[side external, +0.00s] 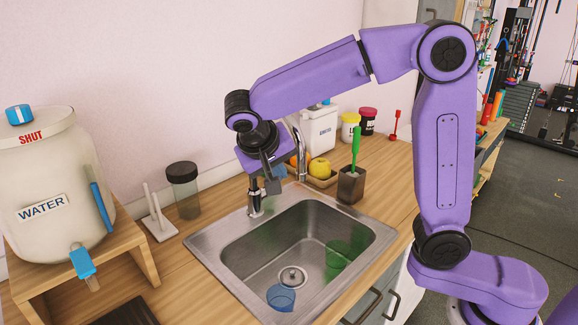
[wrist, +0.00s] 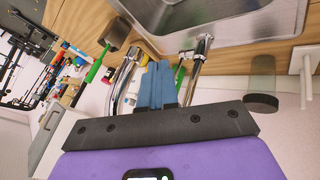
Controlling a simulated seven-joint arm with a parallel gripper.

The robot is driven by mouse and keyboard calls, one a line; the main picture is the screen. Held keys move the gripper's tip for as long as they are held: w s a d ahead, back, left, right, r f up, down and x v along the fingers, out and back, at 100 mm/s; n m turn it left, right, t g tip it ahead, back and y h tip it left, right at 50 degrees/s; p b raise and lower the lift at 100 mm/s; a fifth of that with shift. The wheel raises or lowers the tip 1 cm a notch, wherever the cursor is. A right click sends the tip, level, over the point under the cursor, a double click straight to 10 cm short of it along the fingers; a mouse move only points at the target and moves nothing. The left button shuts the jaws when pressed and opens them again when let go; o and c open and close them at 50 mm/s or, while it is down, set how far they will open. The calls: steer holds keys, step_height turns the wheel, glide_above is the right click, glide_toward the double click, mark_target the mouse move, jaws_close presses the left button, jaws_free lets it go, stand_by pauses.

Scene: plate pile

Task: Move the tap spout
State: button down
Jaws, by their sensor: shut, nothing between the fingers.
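The chrome tap stands at the back rim of the sink. Its spout (side external: 300,155) shows as a curved pipe right of my gripper, and its base (side external: 255,203) shows to the left; the part between is hidden behind my gripper. My gripper (side external: 272,186) is shut and empty, pointing down by the tap. In the wrist view, my blue fingers (wrist: 155,85) lie together between two chrome pipes, one on the left (wrist: 122,75) and one on the right (wrist: 200,55). I cannot tell whether the fingers touch either pipe.
The steel sink (side external: 215,243) holds a blue cup (side external: 281,298) and a green cup (side external: 338,254). A brush holder (side external: 351,187) with a green brush and a fruit tray stand right of the tap. A lidded jar (side external: 184,190) and a water container (side external: 45,180) stand left.

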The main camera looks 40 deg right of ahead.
mark_target(297, 170)
steer(key=shift+s+d, duration=0.2)
steer(key=shift+d, duration=0.4)
steer(key=shift+s+d, duration=0.15)
steer(key=shift+d, duration=0.45)
steer(key=shift+s+d+n+t, duration=0.2)
steer(key=shift+d+n+t, duration=0.15)
steer(key=shift+d, duration=0.45)
steer(key=shift+a, duration=0.15)
